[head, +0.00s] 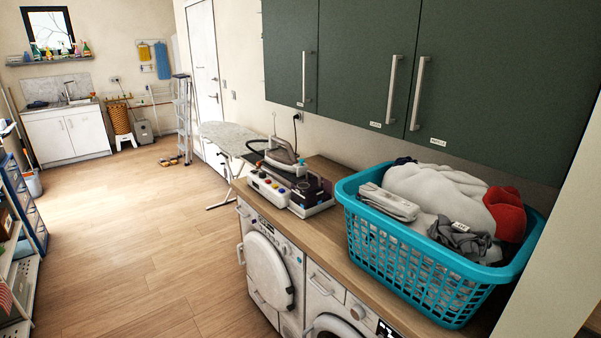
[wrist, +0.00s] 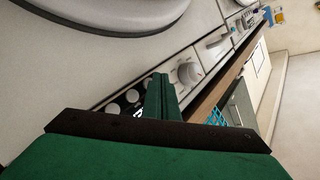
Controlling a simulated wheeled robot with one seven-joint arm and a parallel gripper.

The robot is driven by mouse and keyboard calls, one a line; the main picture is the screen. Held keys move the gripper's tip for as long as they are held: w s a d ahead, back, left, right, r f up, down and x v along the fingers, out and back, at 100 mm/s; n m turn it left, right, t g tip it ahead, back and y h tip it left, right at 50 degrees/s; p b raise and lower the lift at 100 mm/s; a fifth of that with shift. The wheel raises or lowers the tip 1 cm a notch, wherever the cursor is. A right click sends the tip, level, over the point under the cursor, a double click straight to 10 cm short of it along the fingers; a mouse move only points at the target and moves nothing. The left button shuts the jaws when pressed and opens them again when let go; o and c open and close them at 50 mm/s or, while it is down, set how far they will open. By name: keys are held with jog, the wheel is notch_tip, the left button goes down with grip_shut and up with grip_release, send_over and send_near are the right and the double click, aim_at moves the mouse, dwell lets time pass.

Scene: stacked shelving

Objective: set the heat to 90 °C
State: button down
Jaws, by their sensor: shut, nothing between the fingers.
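In the wrist view, a white front-loading machine fills the upper left, with a tilted control panel. The panel has a round white dial (wrist: 187,75), several round buttons (wrist: 113,109) and a dark display strip partly hidden by my gripper. My gripper (wrist: 164,90) has green fingers closed together, empty, and reaches to the panel between the buttons and the dial. I cannot tell whether its tips touch the panel. In the head view, the near machine shows a dial (head: 357,312) and a dark display (head: 388,329) at the bottom edge. The dial's marking is too small to read.
A teal laundry basket (head: 400,262) full of clothes stands on the wooden counter (head: 335,232) above the machines. A steam iron station (head: 290,188) sits farther left. Green cabinets (head: 375,60) hang above. The wooden floor (head: 135,245) left of the machines is clear.

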jog(key=s+a, duration=0.3)
jog(key=a, duration=0.1)
jog(key=shift+s+a, duration=0.35)
jog(key=shift+a, duration=0.05)
dwell(0.4)
dwell(0.5)
